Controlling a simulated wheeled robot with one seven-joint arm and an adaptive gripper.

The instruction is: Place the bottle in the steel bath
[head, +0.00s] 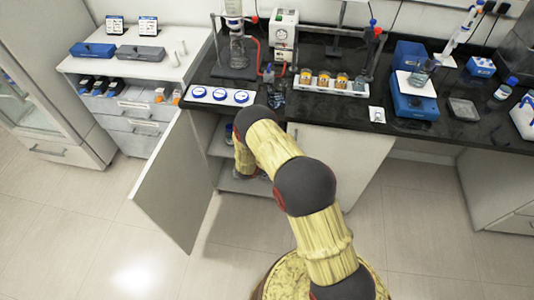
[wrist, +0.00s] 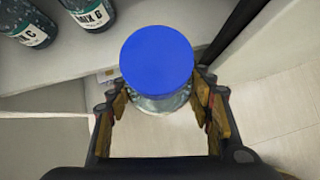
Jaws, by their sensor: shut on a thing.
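A clear bottle with a blue cap (wrist: 157,58) is between the fingers of my gripper (wrist: 160,100) in the wrist view. The fingers are shut on it, one on each side just below the cap. In the head view my arm reaches down at the open cupboard under the bench, and its own links hide the gripper and the held bottle. A shallow grey dish (head: 463,107) on the right of the bench may be the steel bath; I cannot tell for certain.
The cupboard door (head: 172,183) stands open to the left of my arm. The black bench (head: 300,103) holds a vial rack (head: 330,82) and a blue device (head: 412,103). Floor in front is clear.

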